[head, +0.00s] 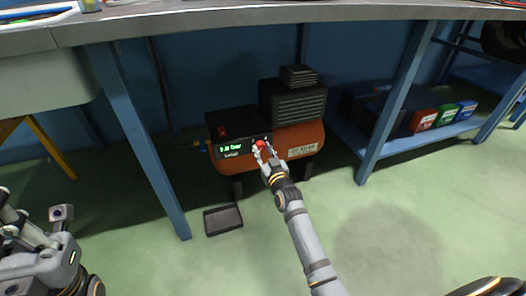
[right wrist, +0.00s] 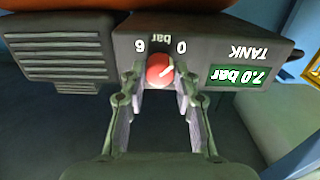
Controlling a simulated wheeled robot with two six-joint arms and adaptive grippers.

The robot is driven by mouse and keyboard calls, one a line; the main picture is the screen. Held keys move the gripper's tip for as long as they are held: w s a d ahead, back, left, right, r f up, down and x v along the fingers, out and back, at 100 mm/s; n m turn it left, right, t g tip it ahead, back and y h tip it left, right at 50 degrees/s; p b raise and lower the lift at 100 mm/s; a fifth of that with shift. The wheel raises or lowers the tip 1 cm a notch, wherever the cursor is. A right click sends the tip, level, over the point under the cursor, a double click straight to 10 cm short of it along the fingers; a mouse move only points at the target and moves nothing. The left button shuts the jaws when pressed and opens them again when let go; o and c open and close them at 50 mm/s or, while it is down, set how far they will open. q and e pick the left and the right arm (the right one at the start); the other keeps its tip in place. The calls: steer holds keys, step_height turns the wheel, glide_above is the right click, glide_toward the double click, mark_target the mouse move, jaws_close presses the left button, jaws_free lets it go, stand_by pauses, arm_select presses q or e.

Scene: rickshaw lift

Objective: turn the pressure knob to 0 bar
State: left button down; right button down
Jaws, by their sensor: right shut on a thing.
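The pressure knob (right wrist: 159,70) is a small red round knob with a white pointer line, on the dark front panel of the compressor. In the right wrist view the scale marks appear upside down, and the pointer slants up and right, toward the side of the 0 mark (right wrist: 181,47). The knob shows in the head view too (head: 260,144). My right gripper (right wrist: 160,80) is shut on the knob, a finger on each side. The green display (right wrist: 239,76) reads about 7.0 bar. My left gripper (head: 14,218) is low at the left, away from the compressor; its jaws are unclear.
The orange compressor (head: 301,136) stands on the green floor under the grey workbench (head: 250,17). Blue bench legs (head: 140,140) stand either side. A dark tray (head: 223,219) lies in front. A blue shelf (head: 420,141) at right holds coloured boxes. Open floor lies in front.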

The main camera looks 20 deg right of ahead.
steer(key=shift+f, duration=0.15)
steer(key=c, duration=1)
jaws_free()
steer(key=s, duration=1.2)
steer(key=shift+d, duration=0.2)
